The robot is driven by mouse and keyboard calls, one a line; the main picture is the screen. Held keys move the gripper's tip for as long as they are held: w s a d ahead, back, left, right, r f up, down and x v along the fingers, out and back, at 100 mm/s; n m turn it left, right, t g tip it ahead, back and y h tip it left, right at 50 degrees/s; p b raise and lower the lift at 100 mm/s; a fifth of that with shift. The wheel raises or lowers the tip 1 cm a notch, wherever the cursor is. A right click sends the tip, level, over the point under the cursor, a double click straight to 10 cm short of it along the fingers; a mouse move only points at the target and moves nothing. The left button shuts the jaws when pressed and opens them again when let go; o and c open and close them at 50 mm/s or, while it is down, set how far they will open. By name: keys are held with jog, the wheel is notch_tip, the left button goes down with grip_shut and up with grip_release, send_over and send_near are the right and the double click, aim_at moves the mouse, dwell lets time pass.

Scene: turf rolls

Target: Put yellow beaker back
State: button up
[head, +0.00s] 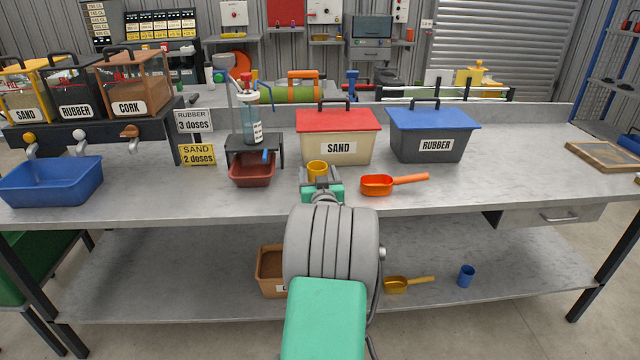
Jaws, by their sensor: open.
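The yellow beaker (317,169) stands upright on the grey workbench, just in front of the cream SAND box with a red lid. My gripper (319,183) is at the near side of the beaker, with its jaws open around or just in front of it. I cannot tell whether the fingers touch the beaker. My arm hides the bench area below the gripper.
An orange scoop (378,185) lies close to the right of my gripper. The SAND box (338,148) and the RUBBER box (432,147) stand behind. A dark red tray (252,182) sits at left under a small stand. A blue cup (466,276) stands on the lower shelf.

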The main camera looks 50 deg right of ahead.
jog(key=v, duration=0.9)
jog(key=w+a+f+n+y, duration=0.25)
jog(key=w+a+y, duration=0.35)
jog(key=w+a, duration=0.45)
jog(key=s+a+f+n+g+y, duration=0.1)
jog(key=a+f+n+g+y, duration=0.15)
jog(key=a, duration=0.75)
jog(key=a+f+n+g+y, duration=0.1)
jog(key=a+n+y, duration=0.15)
jog(key=a, duration=0.75)
jog(key=s+a+f+n+g+y, duration=0.1)
jog(key=s+a+g, duration=0.5)
jog(key=s+a, duration=1)
notch_tip(320, 180, down, 2)
jog(key=shift+s+a+f+n+g+y, duration=0.2)
jog(key=shift+s+a+n+g+y, duration=0.15)
jog(key=shift+y, duration=0.15)
